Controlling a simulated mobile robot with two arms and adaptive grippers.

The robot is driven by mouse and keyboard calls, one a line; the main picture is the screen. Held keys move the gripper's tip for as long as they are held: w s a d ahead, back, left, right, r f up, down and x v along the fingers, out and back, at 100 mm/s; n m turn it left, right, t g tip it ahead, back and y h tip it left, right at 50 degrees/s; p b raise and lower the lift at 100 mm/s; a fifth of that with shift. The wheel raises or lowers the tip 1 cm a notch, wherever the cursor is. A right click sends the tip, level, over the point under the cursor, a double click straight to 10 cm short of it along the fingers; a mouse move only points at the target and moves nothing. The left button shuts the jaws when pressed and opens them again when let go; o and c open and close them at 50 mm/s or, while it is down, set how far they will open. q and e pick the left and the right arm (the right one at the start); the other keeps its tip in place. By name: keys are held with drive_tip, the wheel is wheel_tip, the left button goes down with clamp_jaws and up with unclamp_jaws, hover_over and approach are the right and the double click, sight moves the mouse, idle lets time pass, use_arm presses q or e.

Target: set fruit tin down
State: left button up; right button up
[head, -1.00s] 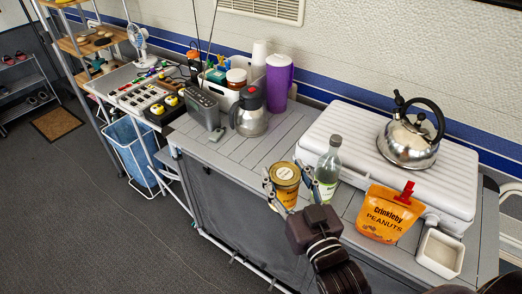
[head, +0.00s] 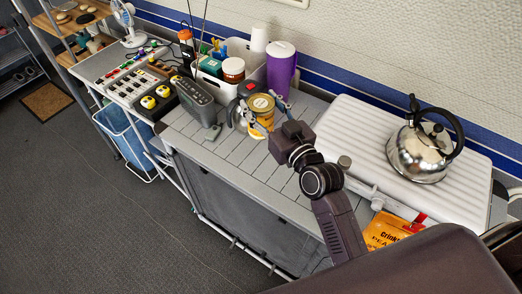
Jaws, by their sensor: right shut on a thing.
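The fruit tin (head: 260,105), yellow with a pale lid, is upright between the fingers of my right gripper (head: 261,114). The gripper is shut on it, with one finger on each side. The tin is over the grey slatted counter (head: 225,150), in front of the steel jug, which is now mostly hidden. I cannot tell whether the tin's base touches the slats. My left gripper is not in view.
A grey radio (head: 196,103) stands left of the tin. A purple tumbler (head: 281,68) and a white caddy (head: 238,78) stand behind. A kettle (head: 421,150) sits on the white stove lid (head: 350,125) at right. An orange peanut pouch (head: 385,233) is in front.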

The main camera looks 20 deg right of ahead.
sight(265, 124)
drive_tip(key=f, duration=0.1)
drive_tip(key=s+f, duration=0.1)
drive_tip(key=f, duration=0.2)
drive_tip(key=shift+s+a, duration=0.2)
drive_tip(key=shift+s, duration=0.05)
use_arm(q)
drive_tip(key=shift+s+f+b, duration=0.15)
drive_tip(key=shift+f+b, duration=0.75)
use_arm(e)
wheel_tip(265, 124, down, 14)
drive_tip(key=shift+w+d, duration=0.15)
drive_tip(key=shift+w, duration=0.25)
drive_tip(key=shift+r, duration=0.1)
drive_tip(key=o, duration=1.5)
drive_tip(key=shift+f, duration=0.25)
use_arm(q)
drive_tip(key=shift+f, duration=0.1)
use_arm(e)
drive_tip(key=shift+o, duration=0.5)
drive_tip(key=shift+r, duration=0.1)
